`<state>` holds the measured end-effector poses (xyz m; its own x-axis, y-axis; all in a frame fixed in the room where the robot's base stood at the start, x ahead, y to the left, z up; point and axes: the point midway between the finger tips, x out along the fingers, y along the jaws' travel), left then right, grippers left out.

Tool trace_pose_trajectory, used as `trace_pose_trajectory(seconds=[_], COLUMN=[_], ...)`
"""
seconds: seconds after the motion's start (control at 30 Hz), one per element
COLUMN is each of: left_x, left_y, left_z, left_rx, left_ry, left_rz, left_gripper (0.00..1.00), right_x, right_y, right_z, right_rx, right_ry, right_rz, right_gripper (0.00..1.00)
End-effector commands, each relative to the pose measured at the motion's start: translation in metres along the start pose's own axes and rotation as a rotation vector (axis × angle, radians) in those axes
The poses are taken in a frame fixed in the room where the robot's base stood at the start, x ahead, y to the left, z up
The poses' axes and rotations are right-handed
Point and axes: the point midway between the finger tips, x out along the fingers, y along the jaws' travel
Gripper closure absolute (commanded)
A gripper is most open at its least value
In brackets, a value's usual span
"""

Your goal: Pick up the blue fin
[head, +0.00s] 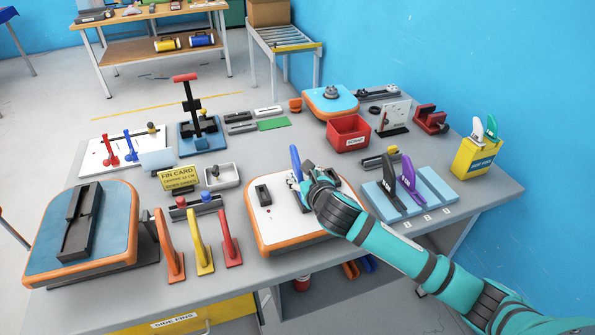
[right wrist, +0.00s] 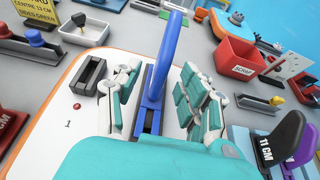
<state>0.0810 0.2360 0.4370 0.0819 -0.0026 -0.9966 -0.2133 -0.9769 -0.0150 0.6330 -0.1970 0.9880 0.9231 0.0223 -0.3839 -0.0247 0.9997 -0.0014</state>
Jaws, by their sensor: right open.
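The blue fin (head: 296,160) stands upright on the white top of an orange-edged board (head: 270,225) in the middle of the table. In the right wrist view the fin (right wrist: 168,60) rises from a dark slot between my right gripper's two fingers. My right gripper (head: 304,182) is open around the fin's lower part. In the right wrist view, gaps show between the fin and the fingers of the gripper (right wrist: 160,92) on both sides. The head view hides the fin's base behind the gripper. My left gripper is not in view.
An empty black fin box (head: 263,194) sits left of the fin on the board. Orange, yellow and red fins (head: 200,243) stand left of the board. Black and purple fins (head: 408,180) stand in a light-blue rack to the right. A red bin (head: 348,134) stands behind.

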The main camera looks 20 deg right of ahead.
Motion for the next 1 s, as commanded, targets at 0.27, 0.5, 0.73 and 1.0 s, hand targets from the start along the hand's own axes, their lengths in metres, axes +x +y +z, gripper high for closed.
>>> trace_pose_trajectory(seconds=[0.27, 0.5, 0.73, 1.0], left_x=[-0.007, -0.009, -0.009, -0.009], left_y=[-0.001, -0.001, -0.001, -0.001], left_z=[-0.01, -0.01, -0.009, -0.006], left_rx=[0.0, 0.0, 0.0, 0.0], left_ry=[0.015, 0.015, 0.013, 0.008], left_rz=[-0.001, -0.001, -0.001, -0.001], left_gripper=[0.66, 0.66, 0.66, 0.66], right_x=[0.025, 0.053, 0.055, 0.055], right_y=[-0.002, -0.003, -0.003, -0.003], right_z=[0.002, 0.001, 0.0, 0.0], right_rx=[0.005, 0.002, 0.0, 0.001], right_ry=[0.001, 0.0, 0.0, 0.0], right_rz=[-0.001, 0.0, 0.0, 0.0], right_gripper=[0.58, 0.58, 0.58, 0.86])
